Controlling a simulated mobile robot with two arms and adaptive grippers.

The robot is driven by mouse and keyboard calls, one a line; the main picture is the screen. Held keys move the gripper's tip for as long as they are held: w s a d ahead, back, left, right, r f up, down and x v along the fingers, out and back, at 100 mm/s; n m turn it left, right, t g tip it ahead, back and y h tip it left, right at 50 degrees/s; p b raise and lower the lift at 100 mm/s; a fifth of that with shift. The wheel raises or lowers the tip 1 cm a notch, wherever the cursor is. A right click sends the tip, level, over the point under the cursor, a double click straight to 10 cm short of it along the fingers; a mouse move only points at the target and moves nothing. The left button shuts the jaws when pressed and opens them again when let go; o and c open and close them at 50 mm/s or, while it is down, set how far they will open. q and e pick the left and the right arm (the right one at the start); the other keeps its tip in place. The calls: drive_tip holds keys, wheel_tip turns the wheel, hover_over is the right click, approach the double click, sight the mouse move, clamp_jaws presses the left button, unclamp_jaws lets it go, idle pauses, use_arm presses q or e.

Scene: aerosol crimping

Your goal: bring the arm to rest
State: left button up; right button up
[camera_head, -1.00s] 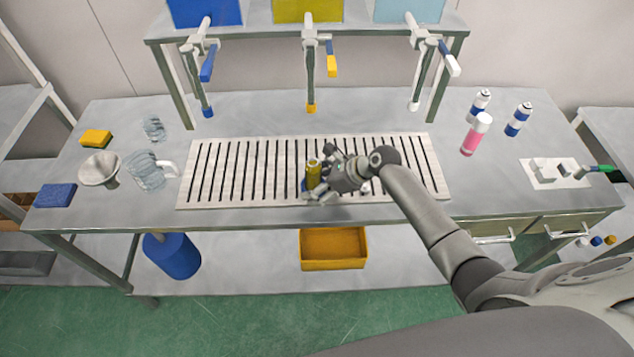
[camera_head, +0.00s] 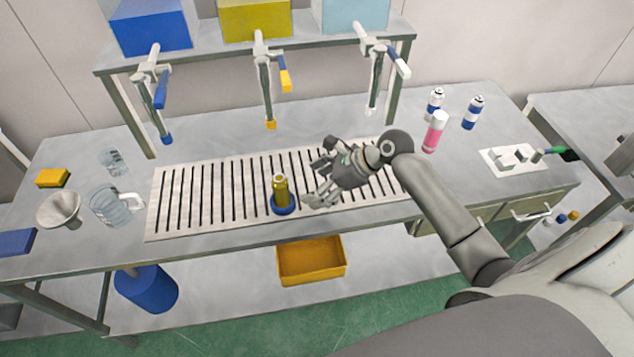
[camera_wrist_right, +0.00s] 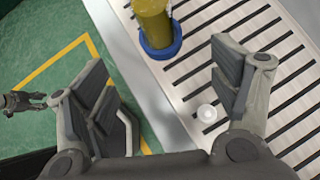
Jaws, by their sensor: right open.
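A gold can (camera_head: 280,188) stands upright in a blue ring-shaped holder (camera_head: 284,209) on the slotted white grate (camera_head: 215,200). Both also show at the top of the right wrist view, the can (camera_wrist_right: 152,20) with its top cut off and the holder (camera_wrist_right: 162,50). My right gripper (camera_head: 316,182) is open and empty, over the grate to the right of the can and apart from it. Its spread fingers (camera_wrist_right: 165,95) also show in the wrist view, with nothing between them. A small grey gripper-like shape (camera_wrist_right: 22,102) at that view's left edge may be my left gripper; its jaws are unclear.
A small white round piece (camera_wrist_right: 207,113) lies on the grate near a right gripper finger. A pink can (camera_head: 435,132) and two blue-white cans stand at the back right. A jug (camera_head: 110,207) and funnel (camera_head: 60,210) stand left. Taps hang from the shelf (camera_head: 220,47) behind.

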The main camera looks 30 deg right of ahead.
idle(0.5)
drive_tip(key=s+a+f+n+g+h, duration=0.1)
drive_tip(key=s+a+f+n+h, duration=0.15)
drive_tip(key=s+n, duration=0.7)
drive_tip(key=s+a+f+n+g+h, duration=0.1)
drive_tip(key=s+a+f+n+h, duration=0.15)
drive_tip(key=s+n, duration=0.7)
drive_tip(key=s+d+r+n+h, duration=0.2)
drive_tip(key=s+n, duration=0.4)
drive_tip(key=n, duration=0.2)
wheel_tip(320, 180, down, 31)
drive_tip(key=s+g+b, duration=0.1)
drive_tip(key=s+b, duration=0.1)
drive_tip(key=b, duration=0.4)
drive_tip(key=s+d+f+b, duration=0.1)
drive_tip(key=s+f+b, duration=0.1)
drive_tip(key=s+f, duration=0.6)
drive_tip(key=s+d+f+n+g+b, duration=0.1)
drive_tip(key=s+f+b, duration=0.1)
drive_tip(key=s+f, duration=0.7)
wheel_tip(320, 180, down, 5)
drive_tip(key=shift+d+r+g, duration=0.15)
drive_tip(key=shift+d+g, duration=0.15)
drive_tip(key=shift+d, duration=0.1)
